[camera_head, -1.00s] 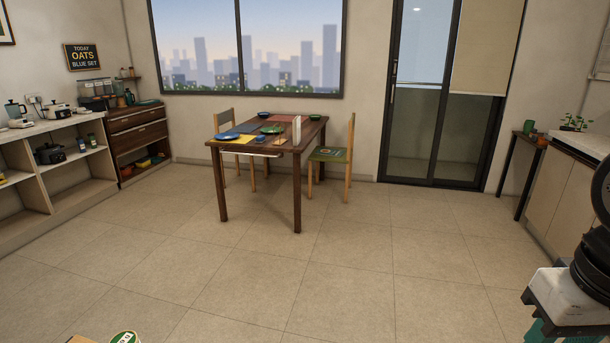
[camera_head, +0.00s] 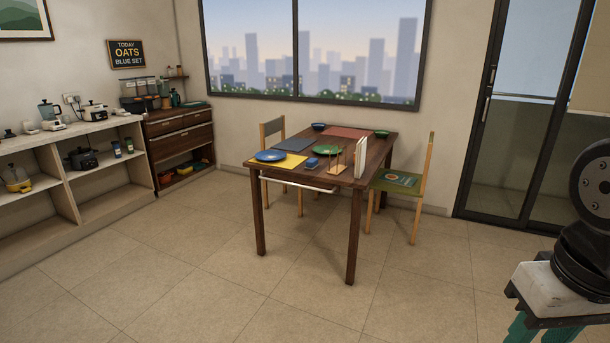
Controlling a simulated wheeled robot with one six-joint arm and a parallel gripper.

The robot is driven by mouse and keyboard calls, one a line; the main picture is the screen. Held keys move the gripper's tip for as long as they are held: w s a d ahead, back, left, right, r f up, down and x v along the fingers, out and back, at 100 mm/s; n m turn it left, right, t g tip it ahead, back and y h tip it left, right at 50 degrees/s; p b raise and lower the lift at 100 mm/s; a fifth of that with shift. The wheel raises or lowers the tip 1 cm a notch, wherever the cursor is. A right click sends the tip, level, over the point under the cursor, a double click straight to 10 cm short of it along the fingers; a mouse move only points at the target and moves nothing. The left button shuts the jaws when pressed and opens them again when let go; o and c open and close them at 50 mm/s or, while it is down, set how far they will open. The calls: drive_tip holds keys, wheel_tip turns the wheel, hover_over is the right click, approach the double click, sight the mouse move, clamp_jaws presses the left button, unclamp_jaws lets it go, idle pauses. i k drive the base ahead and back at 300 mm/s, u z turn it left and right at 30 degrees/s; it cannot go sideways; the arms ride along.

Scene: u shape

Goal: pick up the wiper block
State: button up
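A small blue block (camera_head: 311,162) lies on the dining table (camera_head: 356,218), near its front edge between a blue plate and a wooden rack. It may be the wiper block, but it is too small to be sure. My gripper (camera_head: 540,332) is at the lower right, far from the table. Its teal fingers are cut off by the picture's bottom edge, so their tips and opening are hidden.
Chairs stand left (camera_head: 272,139) and right (camera_head: 422,190) of the table. Shelves (camera_head: 75,222) line the left wall. The floor (camera_head: 190,285) in front is clear.

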sight(311, 163)
drive_tip(key=u, duration=0.3)
drive_tip(key=i, duration=2.35)
drive_tip(key=u, duration=0.4)
drive_tip(key=i, duration=1.7)
drive_tip(key=u, duration=0.15)
